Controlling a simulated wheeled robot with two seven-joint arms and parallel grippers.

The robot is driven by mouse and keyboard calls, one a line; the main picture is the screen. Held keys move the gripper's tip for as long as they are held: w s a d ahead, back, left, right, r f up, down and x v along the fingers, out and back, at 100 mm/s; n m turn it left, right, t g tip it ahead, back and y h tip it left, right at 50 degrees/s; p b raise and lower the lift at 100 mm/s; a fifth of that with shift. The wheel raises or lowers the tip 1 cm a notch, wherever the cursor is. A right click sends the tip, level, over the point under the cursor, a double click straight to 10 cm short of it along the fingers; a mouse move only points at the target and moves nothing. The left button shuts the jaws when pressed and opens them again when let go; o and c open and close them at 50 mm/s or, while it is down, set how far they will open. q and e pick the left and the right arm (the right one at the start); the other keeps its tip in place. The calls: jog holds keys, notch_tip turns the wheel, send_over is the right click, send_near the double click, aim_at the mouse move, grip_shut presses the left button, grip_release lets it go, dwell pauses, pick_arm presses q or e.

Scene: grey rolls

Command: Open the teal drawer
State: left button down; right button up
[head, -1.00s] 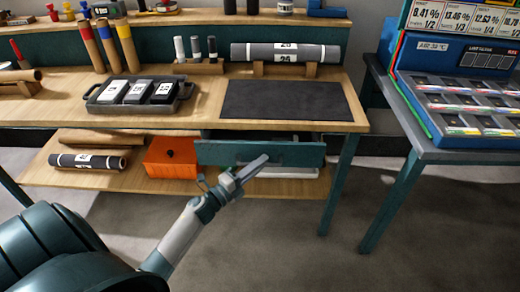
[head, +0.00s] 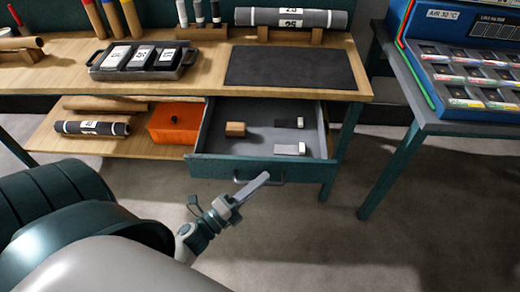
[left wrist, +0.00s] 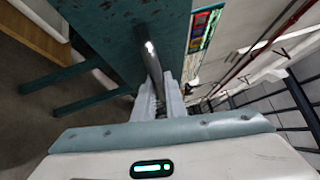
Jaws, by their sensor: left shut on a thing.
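The teal drawer (head: 230,170) stands pulled well out from under the workbench, its inside open to view. Its dark bar handle (head: 278,181) is on the front face. My left gripper (head: 258,186) is at the handle, with its fingers shut on it. In the left wrist view the drawer front (left wrist: 110,30) fills the upper left, and the handle (left wrist: 153,65) runs down between the fingers of my left gripper (left wrist: 163,98). My right gripper is in neither view.
Inside the drawer lie a small wooden block (head: 235,129) and two small dark-and-white pieces (head: 289,149). An orange box (head: 177,122) and a dark roll (head: 92,128) sit on the lower shelf. A blue table (head: 460,125) stands at right. The floor before the drawer is clear.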

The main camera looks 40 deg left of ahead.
pick_arm(q)
jog(key=c, duration=2.1)
grip_release()
jog(key=shift+s, duration=0.15)
